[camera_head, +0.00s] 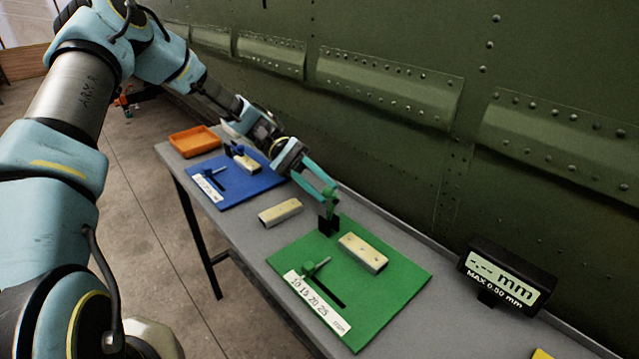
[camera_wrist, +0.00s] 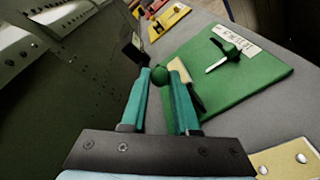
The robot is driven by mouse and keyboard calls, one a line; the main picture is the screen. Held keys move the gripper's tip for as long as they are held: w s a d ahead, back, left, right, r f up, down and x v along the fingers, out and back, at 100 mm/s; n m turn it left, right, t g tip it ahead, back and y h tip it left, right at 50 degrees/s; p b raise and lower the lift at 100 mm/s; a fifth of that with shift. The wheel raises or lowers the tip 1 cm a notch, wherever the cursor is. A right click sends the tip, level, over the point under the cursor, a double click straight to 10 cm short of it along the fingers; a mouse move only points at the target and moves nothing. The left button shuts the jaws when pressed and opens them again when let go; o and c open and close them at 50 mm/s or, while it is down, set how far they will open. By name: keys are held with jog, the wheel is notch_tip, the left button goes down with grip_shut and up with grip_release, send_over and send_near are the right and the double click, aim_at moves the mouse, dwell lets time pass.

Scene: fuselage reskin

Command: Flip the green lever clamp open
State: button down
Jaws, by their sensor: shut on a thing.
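The green lever clamp (camera_head: 331,211) stands at the far edge of the green board (camera_head: 395,303), on a dark base. Its green part stands up above the base. My gripper (camera_head: 327,188) reaches down to it from the upper left, with its teal fingers on the top of the lever. In the wrist view, the lever's round green knob (camera_wrist: 159,75) sits between the two fingertips (camera_wrist: 161,82), and my gripper is shut on it. The rest of the lever is largely hidden by the fingers. A beige block (camera_head: 363,253) lies on the green board beside the clamp.
A green slider and number scale (camera_head: 318,301) lie at the board's near side. A loose beige block (camera_head: 280,212), a blue board (camera_head: 240,188) and an orange tray (camera_head: 194,141) are farther left. A display (camera_head: 507,276) stands right. The green fuselage wall (camera_head: 420,150) runs close behind the table.

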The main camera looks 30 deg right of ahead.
jog(key=shift+w+a+f+g+b, duration=0.1)
jog(key=shift+w+f+g+b, duration=0.15)
jog(key=shift+w+g+b, duration=0.45)
jog(key=shift+s+g+p, duration=0.1)
jog(key=shift+g+p, duration=0.2)
jog(key=c, duration=0.7)
grip_release()
jog(key=shift+o, duration=0.2)
jog(key=w+a+b, duration=0.2)
jog(key=w+b, duration=0.2)
jog(key=w, duration=0.6)
jog(key=shift+w, duration=0.3)
jog(key=shift+r, duration=0.1)
